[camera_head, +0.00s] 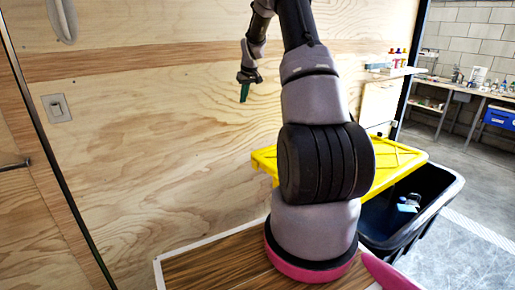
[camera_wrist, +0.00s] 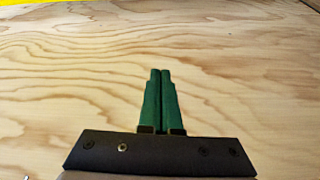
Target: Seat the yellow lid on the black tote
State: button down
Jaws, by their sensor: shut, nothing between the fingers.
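The yellow lid (camera_head: 398,163) lies tilted across the top of the black tote (camera_head: 447,190) in the head view. It is shifted toward the left, so the tote's right part is open. My arm hides the lid's middle and much of the tote's left side. My gripper (camera_head: 244,98) is up and to the left of the lid, apart from it, in front of the plywood wall. In the wrist view its green fingers (camera_wrist: 160,85) are shut together with nothing between them. A yellow strip at the top left edge of the wrist view is too small to identify.
A dark object with a light blue part (camera_head: 408,204) sits inside the tote. The plywood wall (camera_head: 150,130) stands behind my gripper. A shelf with bottles (camera_head: 397,68) is at the back right. A workbench (camera_head: 480,95) stands beyond, past open grey floor.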

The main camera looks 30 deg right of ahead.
jog(key=shift+n+g, duration=0.3)
jog(key=shift+n, duration=0.2)
jog(key=w+d+f, duration=0.2)
jog(key=f, duration=0.7)
jog(key=w+d+f, duration=0.2)
jog(key=d+f, duration=0.1)
jog(key=f, duration=0.6)
jog(key=w+d+f, duration=0.2)
jog(key=d+f, duration=0.1)
jog(key=f, duration=0.7)
jog(key=shift+w, duration=0.35)
jog(key=s, duration=0.4)
jog(key=shift+r, duration=0.2)
jog(key=shift+d, duration=0.1)
